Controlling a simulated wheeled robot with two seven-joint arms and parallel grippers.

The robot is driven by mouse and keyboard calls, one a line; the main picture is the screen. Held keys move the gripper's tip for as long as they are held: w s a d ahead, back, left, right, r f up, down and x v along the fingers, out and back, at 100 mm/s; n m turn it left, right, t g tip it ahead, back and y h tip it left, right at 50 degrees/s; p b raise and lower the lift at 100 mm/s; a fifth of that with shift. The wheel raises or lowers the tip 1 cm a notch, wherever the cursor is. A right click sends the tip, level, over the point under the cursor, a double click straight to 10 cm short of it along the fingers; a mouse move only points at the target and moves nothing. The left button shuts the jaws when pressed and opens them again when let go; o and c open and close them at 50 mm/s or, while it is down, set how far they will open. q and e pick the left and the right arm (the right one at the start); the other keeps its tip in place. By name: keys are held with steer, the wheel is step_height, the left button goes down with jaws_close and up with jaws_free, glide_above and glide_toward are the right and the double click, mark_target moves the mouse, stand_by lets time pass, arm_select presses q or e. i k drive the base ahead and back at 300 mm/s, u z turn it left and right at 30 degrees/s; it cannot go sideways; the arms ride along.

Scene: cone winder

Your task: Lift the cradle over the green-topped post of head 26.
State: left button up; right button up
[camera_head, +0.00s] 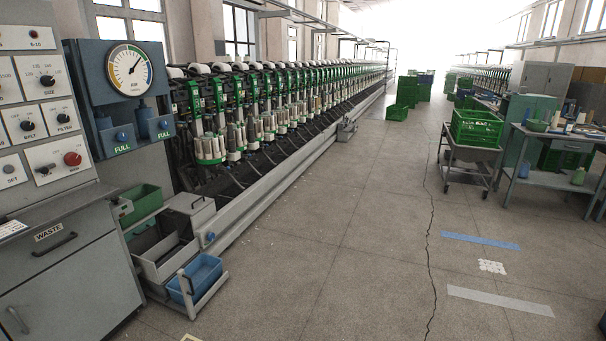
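The winding machine (255,110) runs along the left side and away into the distance, with a long row of winding heads. Its heads carry green parts, and pale green-and-white cylinders stand in front of the nearest ones (208,148). The heads are small in this view, and I cannot read any head number or tell which one is head 26. I cannot make out a single cradle or green-topped post for certain. Neither of my grippers shows in this view.
A control cabinet (70,265) with a gauge stands at the near left. A blue bin (196,279) sits low beside it. A trolley (470,155) with green crates and a workbench (560,180) stand at the right. The middle floor is clear, with a crack along it.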

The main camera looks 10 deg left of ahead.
mark_target(179, 80)
steer(key=i, duration=2.3)
steer(key=u, duration=0.35)
steer(key=i, duration=2.5)
steer(key=u, duration=0.6)
steer(key=i, duration=1.55)
steer(key=u, duration=0.25)
